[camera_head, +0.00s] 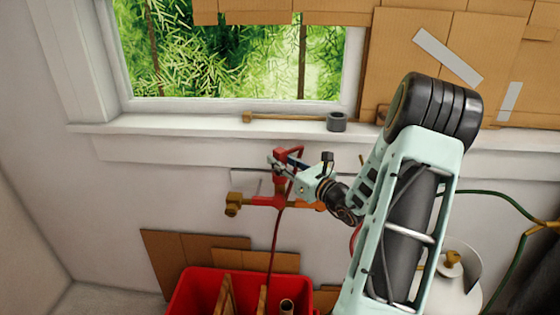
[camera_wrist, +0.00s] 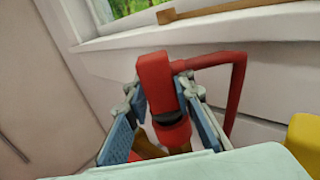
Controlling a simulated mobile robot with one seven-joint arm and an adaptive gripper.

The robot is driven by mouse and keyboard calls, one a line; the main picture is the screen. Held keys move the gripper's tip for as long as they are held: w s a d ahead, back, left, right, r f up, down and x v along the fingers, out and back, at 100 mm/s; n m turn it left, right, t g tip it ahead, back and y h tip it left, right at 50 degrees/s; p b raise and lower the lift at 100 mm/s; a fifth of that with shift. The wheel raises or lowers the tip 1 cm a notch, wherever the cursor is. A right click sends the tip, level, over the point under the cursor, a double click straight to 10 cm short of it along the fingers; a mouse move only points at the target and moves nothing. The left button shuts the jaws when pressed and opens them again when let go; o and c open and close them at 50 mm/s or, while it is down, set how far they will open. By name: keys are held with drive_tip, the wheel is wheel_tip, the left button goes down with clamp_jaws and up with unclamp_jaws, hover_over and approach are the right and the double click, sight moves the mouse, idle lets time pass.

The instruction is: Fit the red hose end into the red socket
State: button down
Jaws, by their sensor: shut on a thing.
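The red hose end (camera_wrist: 154,84) is a blocky elbow between the fingers of my gripper (camera_wrist: 160,92) in the wrist view. My gripper (camera_head: 281,166) is shut on it in front of the wall below the window sill. The red hose (camera_head: 273,245) loops from the hose end and hangs down towards the red bin. Directly below the hose end, a dark ring and the round red socket (camera_wrist: 175,135) show between the blue finger pads. The socket sits on the wall pipe (camera_head: 262,200), largely behind my gripper in the head view. I cannot tell whether the hose end is seated in it.
A brass fitting (camera_head: 234,204) ends the pipe at the left. The window sill (camera_head: 190,124) above carries a wooden stick (camera_head: 285,117) and a grey tape roll (camera_head: 336,122). A red bin (camera_head: 190,290) with wooden pieces stands below. A white tank (camera_head: 455,285) is at the lower right.

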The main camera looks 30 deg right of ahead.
drive_tip(key=shift+f+b, duration=0.45)
drive_tip(key=shift+f, duration=0.1)
drive_tip(key=c, duration=2)
unclamp_jaws()
drive_tip(key=shift+o, duration=0.2)
drive_tip(key=shift+s, duration=0.1)
drive_tip(key=s+d, duration=0.1)
drive_tip(key=s, duration=0.9)
drive_tip(key=shift+s+d+p, duration=0.15)
drive_tip(key=shift+s+p, duration=0.25)
drive_tip(key=shift+p, duration=0.05)
